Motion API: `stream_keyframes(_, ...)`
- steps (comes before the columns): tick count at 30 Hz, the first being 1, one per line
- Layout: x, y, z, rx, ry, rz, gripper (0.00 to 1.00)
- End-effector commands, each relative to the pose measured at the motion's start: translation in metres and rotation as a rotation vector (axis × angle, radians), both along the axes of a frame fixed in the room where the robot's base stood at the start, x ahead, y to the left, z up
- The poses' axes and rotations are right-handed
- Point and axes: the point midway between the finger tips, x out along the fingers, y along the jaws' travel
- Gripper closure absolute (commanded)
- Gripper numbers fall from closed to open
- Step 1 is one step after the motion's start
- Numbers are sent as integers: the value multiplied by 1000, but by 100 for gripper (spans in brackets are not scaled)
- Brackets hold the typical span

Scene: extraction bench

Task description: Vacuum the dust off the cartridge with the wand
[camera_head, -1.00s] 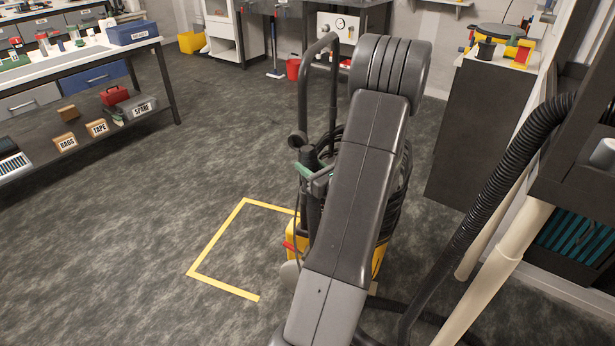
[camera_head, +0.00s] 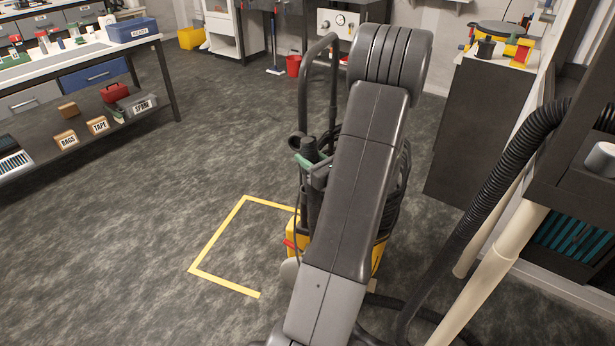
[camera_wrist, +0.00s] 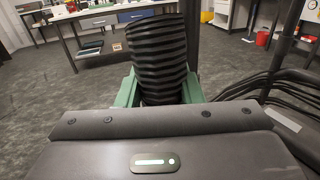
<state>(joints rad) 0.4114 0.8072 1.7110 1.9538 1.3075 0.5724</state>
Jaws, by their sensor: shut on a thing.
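My gripper (camera_wrist: 160,92) is shut with its green fingers on either side of a black ribbed grip (camera_wrist: 157,50), which I take to be the wand. In the head view, my gripper's green fingers (camera_head: 310,161) show just left of my arm around a dark upright part. My arm hides much of that area. A yellow vacuum body (camera_head: 296,233) stands on the floor behind my arm, with black loops at its side. I cannot make out the cartridge or its dust for certain; a teal-striped panel (camera_head: 572,235) shows in the dark frame at right.
A yellow floor outline (camera_head: 220,237) lies left of the vacuum. A thick ribbed hose (camera_head: 500,180) and pale posts (camera_head: 505,250) stand at right. A dark cabinet (camera_head: 465,135) stands behind. A bench (camera_head: 120,45) is at left. The floor between is clear.

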Motion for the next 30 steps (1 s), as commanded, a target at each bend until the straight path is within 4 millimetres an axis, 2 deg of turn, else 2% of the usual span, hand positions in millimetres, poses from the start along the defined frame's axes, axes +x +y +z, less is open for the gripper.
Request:
stream_keyframes(15,0,0,17,0,-1,0,100)
stream_keyframes(26,0,0,18,0,0,0,100)
stream_keyframes(30,1,2,27,5,-3,-18,100)
